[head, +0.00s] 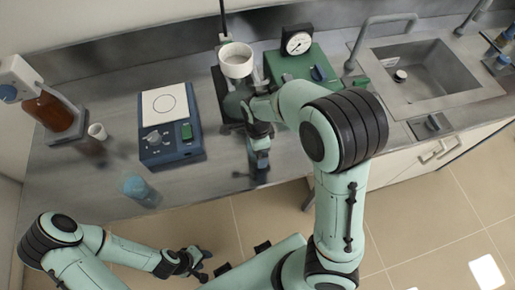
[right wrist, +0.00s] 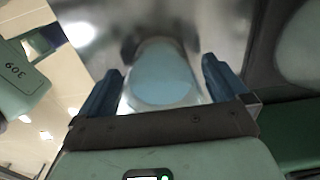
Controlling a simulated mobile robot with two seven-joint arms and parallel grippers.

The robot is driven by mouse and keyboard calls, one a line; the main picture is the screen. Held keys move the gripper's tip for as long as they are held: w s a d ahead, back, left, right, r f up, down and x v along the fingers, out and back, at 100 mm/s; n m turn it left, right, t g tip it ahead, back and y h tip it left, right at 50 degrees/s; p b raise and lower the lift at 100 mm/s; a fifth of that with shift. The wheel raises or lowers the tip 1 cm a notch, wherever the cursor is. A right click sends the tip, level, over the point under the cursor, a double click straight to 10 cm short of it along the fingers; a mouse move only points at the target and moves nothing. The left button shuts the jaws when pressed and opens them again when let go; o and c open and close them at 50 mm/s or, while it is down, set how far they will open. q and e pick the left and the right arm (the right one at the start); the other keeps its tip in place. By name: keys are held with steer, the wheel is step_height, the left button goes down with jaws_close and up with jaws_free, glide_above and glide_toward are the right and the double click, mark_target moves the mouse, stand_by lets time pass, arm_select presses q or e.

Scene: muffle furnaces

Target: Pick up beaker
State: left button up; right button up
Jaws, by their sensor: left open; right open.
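The beaker (head: 138,187) is clear glass with blue liquid. It stands upright on the steel bench (head: 90,195), near the front edge at left in the head view. My right gripper (head: 258,166) is over the bench, well right of the beaker, empty and open. My left gripper (head: 196,262) is open and empty, low in front of the bench, over the floor. My right arm hides part of the bench's middle.
A blue device with a white plate (head: 166,105) stands right of the beaker. A white bowl (head: 236,62), a green box with a gauge (head: 300,62) and a sink (head: 425,75) are further right.

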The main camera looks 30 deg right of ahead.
steer(key=c, duration=1.2)
steer(key=shift+r, duration=0.1)
steer(key=shift+c, duration=0.2)
steer(key=shift+r, duration=0.1)
